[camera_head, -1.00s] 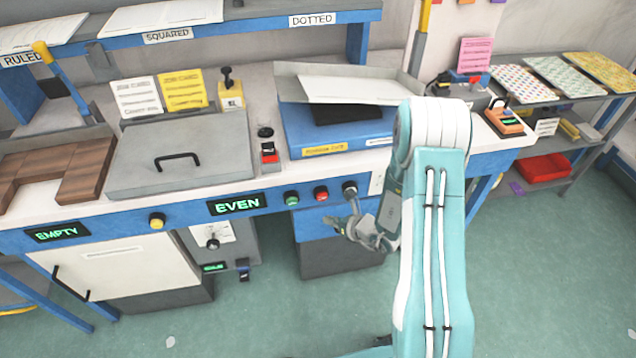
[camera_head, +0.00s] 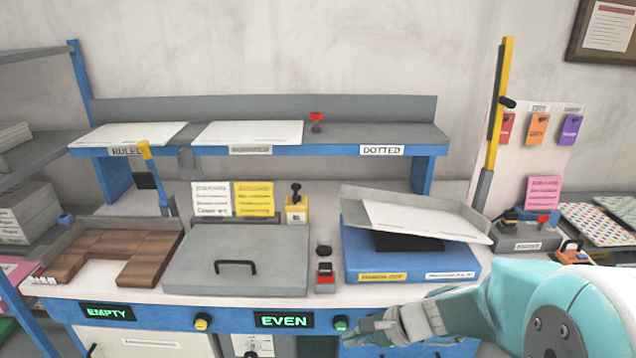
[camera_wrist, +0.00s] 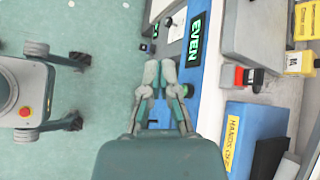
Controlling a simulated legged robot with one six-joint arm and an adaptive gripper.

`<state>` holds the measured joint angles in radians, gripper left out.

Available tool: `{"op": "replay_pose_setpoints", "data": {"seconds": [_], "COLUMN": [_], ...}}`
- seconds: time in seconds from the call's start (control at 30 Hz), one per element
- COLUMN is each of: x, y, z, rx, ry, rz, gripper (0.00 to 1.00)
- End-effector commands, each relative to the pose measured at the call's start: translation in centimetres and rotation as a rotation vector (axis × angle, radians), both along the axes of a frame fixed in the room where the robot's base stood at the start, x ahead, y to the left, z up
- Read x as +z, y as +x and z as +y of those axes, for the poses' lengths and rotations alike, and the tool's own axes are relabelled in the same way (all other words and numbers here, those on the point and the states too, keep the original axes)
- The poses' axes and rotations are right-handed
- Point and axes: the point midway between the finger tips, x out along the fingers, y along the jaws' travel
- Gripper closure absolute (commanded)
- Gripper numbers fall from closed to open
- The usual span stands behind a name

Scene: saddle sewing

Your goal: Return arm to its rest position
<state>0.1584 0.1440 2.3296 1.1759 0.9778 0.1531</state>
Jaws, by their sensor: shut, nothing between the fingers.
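My gripper (camera_head: 368,331) shows at the bottom of the head view, in front of the bench's blue front edge, near the green button (camera_head: 341,324). It is shut and empty. In the wrist view my gripper (camera_wrist: 159,72) has its fingertips together, over the gap between the floor and the bench front. My teal and white arm reaches in from the lower right of the head view.
The bench (camera_head: 180,290) holds a grey lidded box (camera_head: 238,258), a blue unit (camera_head: 410,262) with a tilted tray, and a red switch (camera_head: 325,270). EMPTY and EVEN displays glow on its front. A shelf (camera_head: 340,150) stands behind. Open floor (camera_wrist: 60,130) lies beside the bench.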

Motion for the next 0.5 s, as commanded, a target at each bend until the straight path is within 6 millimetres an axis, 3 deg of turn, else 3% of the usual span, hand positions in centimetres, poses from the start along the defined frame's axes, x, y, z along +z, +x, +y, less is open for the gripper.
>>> {"op": "replay_pose_setpoints", "data": {"seconds": [0.03,0.27,0.5], "x": [1.2,4.7,7.8], "y": [-1.1,-6.1,-10.4], "z": [0.1,-1.0,-3.7], "rx": [0.064,0.348,0.600], "ry": [-0.054,-0.331,-0.657], "rz": [-0.052,-0.252,-0.456], "gripper": [1.00,1.00,1.00]}}
